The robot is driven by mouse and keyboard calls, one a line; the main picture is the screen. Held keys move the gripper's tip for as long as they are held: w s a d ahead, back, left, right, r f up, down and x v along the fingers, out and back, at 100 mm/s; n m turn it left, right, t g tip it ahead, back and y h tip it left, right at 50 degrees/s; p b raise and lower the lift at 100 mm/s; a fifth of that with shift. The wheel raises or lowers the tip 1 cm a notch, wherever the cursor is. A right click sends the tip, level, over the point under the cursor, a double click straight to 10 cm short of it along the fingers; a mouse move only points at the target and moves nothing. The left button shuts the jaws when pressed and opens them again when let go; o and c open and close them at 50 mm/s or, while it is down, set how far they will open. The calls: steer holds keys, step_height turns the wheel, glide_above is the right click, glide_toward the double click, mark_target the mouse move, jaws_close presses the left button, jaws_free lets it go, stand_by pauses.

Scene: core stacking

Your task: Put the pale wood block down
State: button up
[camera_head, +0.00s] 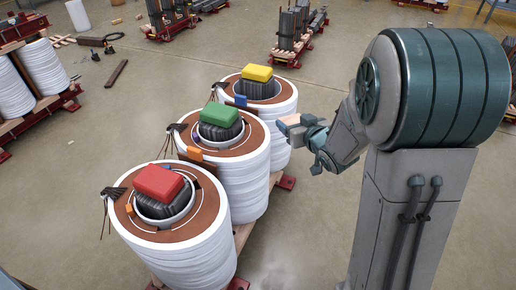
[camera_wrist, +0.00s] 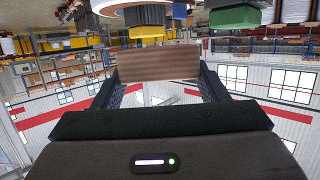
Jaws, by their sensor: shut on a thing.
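The pale wood block (camera_wrist: 158,63) is between the two fingers of my gripper (camera_wrist: 160,88) in the wrist view, and the gripper is shut on it. In the head view my gripper (camera_head: 312,135) is in the air at the right of the middle coil; the block (camera_head: 288,120) shows only small at its tip. Nothing can be seen touching the block apart from the gripper.
Three white coils stand in a row, topped with a red block (camera_head: 158,182), a green block (camera_head: 218,114) and a yellow block (camera_head: 257,72). More white coils (camera_head: 40,72) stand at the far left. Bare floor (camera_head: 300,210) lies right of the row.

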steer(key=b, duration=0.3)
glide_above(260, 144)
step_height(260, 144, down, 7)
steer(key=shift+s+r, duration=0.1)
steer(key=shift+f, duration=0.2)
steer(key=shift+f+b, duration=0.65)
steer(key=shift+f, duration=1.2)
steer(key=shift+f, duration=0.2)
steer(key=o, duration=1)
steer(key=shift+r, duration=0.1)
